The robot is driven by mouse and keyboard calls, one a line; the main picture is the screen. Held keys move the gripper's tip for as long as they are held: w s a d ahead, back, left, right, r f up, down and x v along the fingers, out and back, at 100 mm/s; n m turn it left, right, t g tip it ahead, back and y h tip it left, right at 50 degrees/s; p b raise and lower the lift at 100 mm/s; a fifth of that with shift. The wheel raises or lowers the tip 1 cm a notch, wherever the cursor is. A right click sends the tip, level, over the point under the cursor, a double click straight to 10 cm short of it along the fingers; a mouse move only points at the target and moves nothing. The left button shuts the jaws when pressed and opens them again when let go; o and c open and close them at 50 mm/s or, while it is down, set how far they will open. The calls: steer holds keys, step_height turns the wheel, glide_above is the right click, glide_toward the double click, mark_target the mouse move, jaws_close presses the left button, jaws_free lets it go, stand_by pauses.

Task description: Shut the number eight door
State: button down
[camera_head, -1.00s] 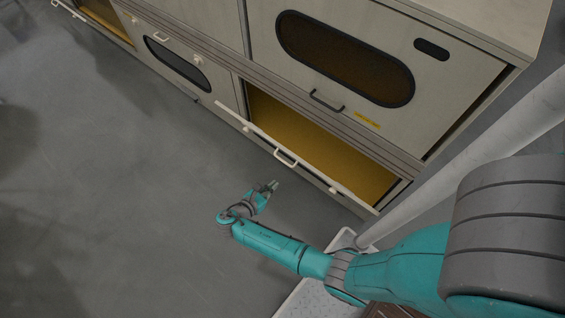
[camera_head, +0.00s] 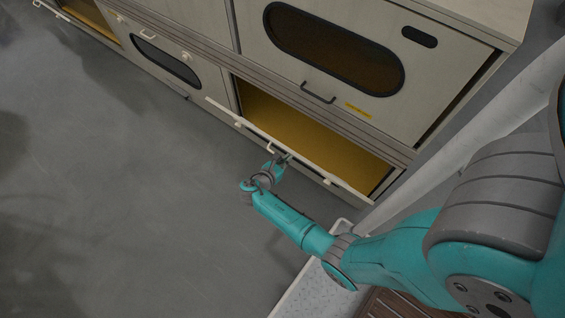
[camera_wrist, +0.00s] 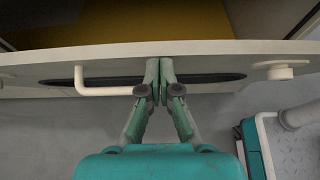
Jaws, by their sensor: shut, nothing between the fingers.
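A pale lower door (camera_head: 309,169) stands open at the right end of the cabinet's bottom row, with a yellow-lined compartment (camera_head: 305,137) behind it. No number eight is readable on it. In the wrist view the door's edge (camera_wrist: 205,48) crosses the picture, with a cream bar handle (camera_wrist: 83,88) on its outer face and a round knob (camera_wrist: 281,71) at the right. My gripper (camera_head: 284,158) is at the door's outer side, by the handle. In the wrist view its shut, empty fingers (camera_wrist: 160,85) are at the handle's right end. I cannot tell whether they touch the door.
Above is a shut door with a dark oval window (camera_head: 335,48) and a dark handle (camera_head: 318,93). To the left is a shut lower door with a dark window (camera_head: 166,61). Another open compartment (camera_head: 90,12) is at the far left. The grey floor (camera_head: 110,190) in front is clear.

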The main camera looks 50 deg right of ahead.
steer(key=shift+d, duration=0.15)
steer(key=d+r+y, duration=0.1)
steer(key=d+r, duration=0.2)
steer(key=d, duration=0.8)
steer(key=shift+w+d+r+y, duration=0.2)
steer(key=shift+d+r+y, duration=0.1)
steer(key=shift+d+r, duration=0.1)
steer(key=shift+a, duration=0.1)
